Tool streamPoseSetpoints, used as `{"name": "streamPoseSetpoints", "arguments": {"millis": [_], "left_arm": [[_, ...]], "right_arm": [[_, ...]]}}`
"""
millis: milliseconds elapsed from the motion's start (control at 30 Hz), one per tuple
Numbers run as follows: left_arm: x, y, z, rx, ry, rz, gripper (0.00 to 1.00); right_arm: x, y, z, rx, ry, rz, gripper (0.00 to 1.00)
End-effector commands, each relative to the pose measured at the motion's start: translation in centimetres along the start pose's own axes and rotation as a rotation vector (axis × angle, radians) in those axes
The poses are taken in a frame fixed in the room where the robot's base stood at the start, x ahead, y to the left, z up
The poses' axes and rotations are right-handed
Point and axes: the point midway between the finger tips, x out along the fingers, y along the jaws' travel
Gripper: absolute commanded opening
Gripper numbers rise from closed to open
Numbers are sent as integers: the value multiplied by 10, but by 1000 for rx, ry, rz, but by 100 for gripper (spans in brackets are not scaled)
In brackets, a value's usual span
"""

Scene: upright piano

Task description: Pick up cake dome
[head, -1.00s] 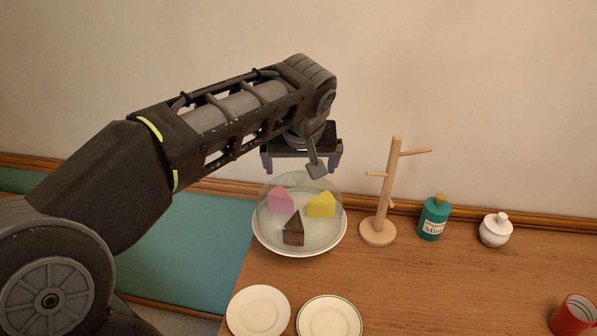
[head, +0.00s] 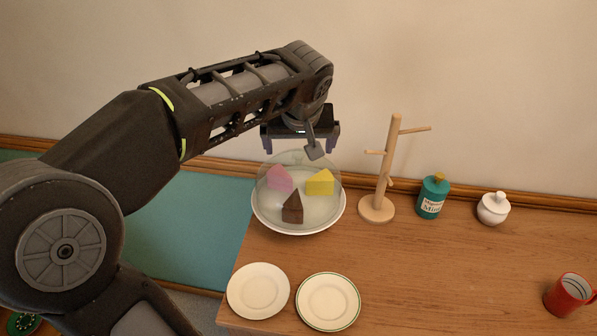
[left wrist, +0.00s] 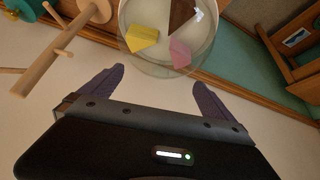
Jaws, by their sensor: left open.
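The cake dome (head: 297,168) is clear and see-through. It stands over pink, yellow and brown cake slices on a white plate (head: 298,230). My left gripper (head: 300,148) is open and empty, just above and behind the dome's top in the head view. The dome also shows in the left wrist view (left wrist: 165,66), at the top and beyond the two spread fingers (left wrist: 158,82). The dome's knob is faint in the head view, close to the gripper. My right gripper is not in view.
A wooden mug tree (head: 383,180) stands just right of the dome. A teal bottle (head: 433,197), white lidded pot (head: 493,209) and red mug (head: 567,296) are farther right. Two small plates (head: 258,291) (head: 328,302) lie in front.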

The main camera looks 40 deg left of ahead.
Motion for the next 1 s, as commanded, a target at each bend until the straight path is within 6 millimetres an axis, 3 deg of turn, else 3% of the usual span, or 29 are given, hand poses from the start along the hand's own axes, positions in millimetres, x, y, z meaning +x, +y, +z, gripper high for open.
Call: {"name": "streamPoseSetpoints", "arguments": {"millis": [167,500,1000], "left_arm": [[10,-1,-1,-1,-3,-2,100],[51,-1,-1,0,-2,0,100],[52,-1,-1,0,0,1,100]], "right_arm": [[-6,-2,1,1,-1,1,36],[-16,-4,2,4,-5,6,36],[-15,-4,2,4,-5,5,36]]}}
